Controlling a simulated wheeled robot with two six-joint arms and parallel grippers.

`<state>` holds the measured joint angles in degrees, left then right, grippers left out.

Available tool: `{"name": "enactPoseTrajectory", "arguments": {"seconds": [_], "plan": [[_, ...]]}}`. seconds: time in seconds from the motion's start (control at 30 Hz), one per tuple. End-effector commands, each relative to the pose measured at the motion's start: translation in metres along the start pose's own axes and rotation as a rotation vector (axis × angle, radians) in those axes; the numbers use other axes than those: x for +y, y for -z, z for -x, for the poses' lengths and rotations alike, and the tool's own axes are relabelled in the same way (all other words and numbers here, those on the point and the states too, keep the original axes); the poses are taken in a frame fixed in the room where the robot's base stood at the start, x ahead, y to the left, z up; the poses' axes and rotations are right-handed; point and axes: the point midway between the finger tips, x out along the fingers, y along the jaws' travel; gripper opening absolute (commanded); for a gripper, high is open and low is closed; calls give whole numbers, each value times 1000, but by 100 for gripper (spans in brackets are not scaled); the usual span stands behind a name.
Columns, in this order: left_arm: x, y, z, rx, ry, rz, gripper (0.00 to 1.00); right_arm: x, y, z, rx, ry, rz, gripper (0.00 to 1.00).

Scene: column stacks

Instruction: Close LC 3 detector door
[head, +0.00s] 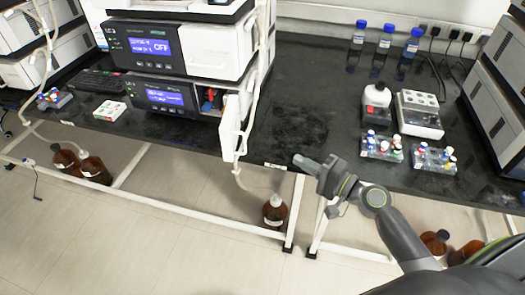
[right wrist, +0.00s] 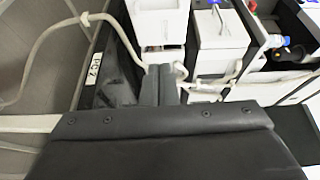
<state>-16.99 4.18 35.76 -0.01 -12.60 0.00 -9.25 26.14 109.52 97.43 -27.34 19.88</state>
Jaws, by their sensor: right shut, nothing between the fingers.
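The detector door (head: 233,127) is a white panel on the lower unit of the middle instrument stack (head: 165,97). It stands open, swung outward toward the bench's front edge. The compartment (head: 210,100) behind it shows red and dark parts. The stack's label is too small to read surely. My right gripper (head: 308,164) is shut and empty at the bench's front edge, to the right of the door and apart from it. In the right wrist view its fingers (right wrist: 165,78) are together, with pale instrument panels beyond. My left gripper is not in view.
White tubing (head: 240,180) hangs by the door down to a brown bottle (head: 274,210) under the bench. The dark bench (head: 300,105) between is clear.

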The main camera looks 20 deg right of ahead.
Motion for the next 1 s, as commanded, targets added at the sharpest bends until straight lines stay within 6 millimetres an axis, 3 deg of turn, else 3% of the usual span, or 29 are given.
{"name": "enactPoseTrajectory", "arguments": {"seconds": [0.17,0.6,1.0], "plan": [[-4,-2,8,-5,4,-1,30,-6,0,-15,-2,10,-7,0],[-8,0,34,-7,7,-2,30,-6,-2,-105,-4,7,-6,0],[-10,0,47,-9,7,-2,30,-3,-29,-127,-2,4,-3,0]]}}
